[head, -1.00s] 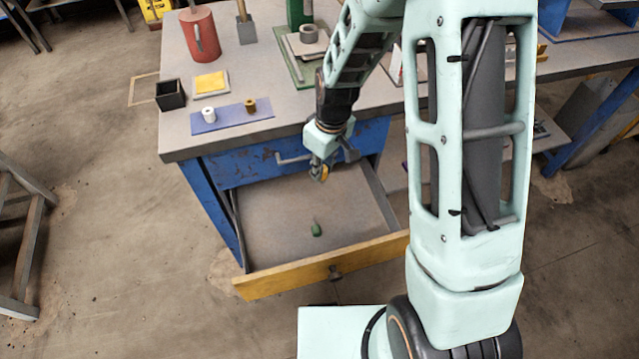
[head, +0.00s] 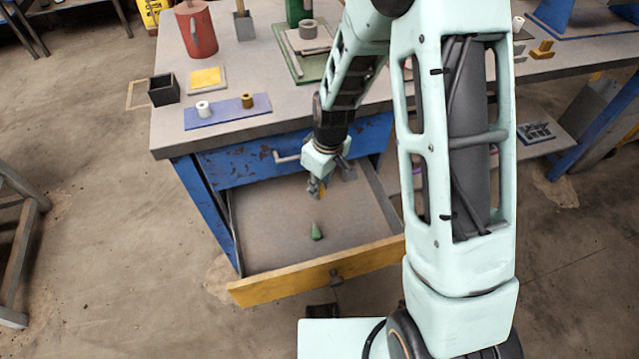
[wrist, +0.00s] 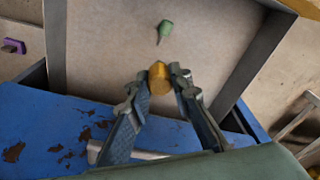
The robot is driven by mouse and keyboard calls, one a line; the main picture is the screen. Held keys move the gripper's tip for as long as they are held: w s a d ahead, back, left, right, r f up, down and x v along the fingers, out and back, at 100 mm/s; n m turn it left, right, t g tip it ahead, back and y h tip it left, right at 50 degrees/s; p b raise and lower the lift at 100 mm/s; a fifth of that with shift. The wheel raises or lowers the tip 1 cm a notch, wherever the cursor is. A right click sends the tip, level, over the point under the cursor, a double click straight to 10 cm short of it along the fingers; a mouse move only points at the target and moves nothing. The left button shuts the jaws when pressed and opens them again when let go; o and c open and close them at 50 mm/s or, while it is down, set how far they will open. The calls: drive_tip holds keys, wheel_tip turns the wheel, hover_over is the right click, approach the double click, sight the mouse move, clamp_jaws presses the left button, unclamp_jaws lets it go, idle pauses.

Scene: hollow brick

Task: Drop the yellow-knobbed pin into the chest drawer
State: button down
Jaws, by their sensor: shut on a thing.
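The yellow-knobbed pin (wrist: 158,77) is held between the fingertips of my gripper (wrist: 160,86), with its yellow knob showing in the wrist view. In the head view my gripper (head: 319,188) hangs over the back part of the open chest drawer, and only a little yellow shows at its tips. The chest drawer (head: 270,215) is pulled out, with a yellow front and a grey bottom. A green piece (head: 317,232) with a thin tip lies on the drawer bottom; it also shows in the wrist view (wrist: 165,29), apart from the pin.
The blue bench with a grey top (head: 290,118) stands behind the drawer. On it are a blue mat (head: 220,115) with two small spools, a black box (head: 163,90) and a red can (head: 196,30). A purple thing (wrist: 13,46) lies outside the drawer.

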drive_tip(key=c, duration=1.7)
unclamp_jaws()
drive_tip(key=shift+r, duration=0.1)
drive_tip(key=r, duration=0.8)
drive_tip(key=s+d+r, duration=0.1)
drive_tip(key=r, duration=0.2)
drive_tip(key=shift+r, duration=0.4)
